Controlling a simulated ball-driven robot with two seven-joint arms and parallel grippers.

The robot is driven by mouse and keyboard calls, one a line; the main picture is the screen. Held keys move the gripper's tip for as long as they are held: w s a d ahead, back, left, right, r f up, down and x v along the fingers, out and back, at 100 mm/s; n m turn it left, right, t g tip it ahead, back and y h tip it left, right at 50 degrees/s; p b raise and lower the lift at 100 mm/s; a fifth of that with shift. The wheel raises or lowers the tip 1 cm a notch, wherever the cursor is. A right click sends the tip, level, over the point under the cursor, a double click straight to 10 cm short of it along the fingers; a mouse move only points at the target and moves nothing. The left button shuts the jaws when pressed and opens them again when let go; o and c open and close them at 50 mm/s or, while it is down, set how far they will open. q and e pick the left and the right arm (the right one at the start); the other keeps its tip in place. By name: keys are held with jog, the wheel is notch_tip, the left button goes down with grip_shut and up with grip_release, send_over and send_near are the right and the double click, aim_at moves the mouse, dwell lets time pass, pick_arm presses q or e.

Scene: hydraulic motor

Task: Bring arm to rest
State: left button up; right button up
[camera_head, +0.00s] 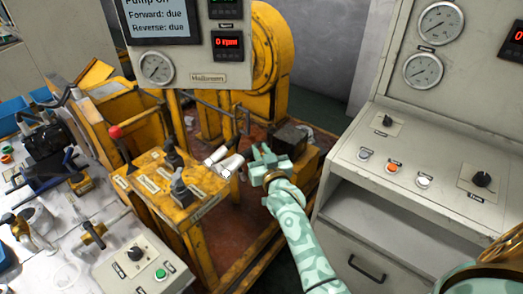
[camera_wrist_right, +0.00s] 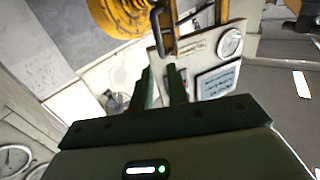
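My right arm, patterned in pale green, reaches up from the bottom of the head view. Its right gripper (camera_head: 262,151) is in the air in front of the yellow machine (camera_head: 270,50), between the yellow control stand (camera_head: 165,185) and the grey cabinet (camera_head: 400,190). In the right wrist view the two dark fingers of this gripper (camera_wrist_right: 163,78) stand apart with an empty gap between them. My left gripper does not show in either view.
A gauge panel (camera_head: 190,45) stands behind the gripper. A red-knobbed lever (camera_head: 116,132) rises from the control stand's left side. White cylindrical parts (camera_head: 224,161) lie left of the gripper. A cluttered white bench (camera_head: 60,225) fills the lower left.

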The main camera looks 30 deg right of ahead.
dwell(0.3)
jog(key=s+a+f+n+g+y, duration=0.1)
jog(key=s+a+f+g+y, duration=0.2)
jog(key=f, duration=0.8)
jog(key=s+a+f+n+g, duration=0.1)
jog(key=s+a+f+g, duration=0.2)
jog(key=f, duration=0.8)
jog(key=s+a+f+n+g, duration=0.2)
jog(key=s+f+g, duration=0.2)
jog(key=s+f, duration=1.3)
jog(key=s+d+f+g, duration=0.1)
jog(key=s+f+g, duration=0.1)
jog(key=s, duration=0.9)
jog(key=s+d+f+n+g, duration=0.1)
jog(key=s+f+g, duration=0.1)
jog(key=s, duration=1)
jog(key=s+d+f+n+g, duration=0.1)
jog(key=s+f+g, duration=0.2)
jog(key=s, duration=0.9)
jog(key=shift+d+f, duration=0.15)
jog(key=shift+f, duration=0.3)
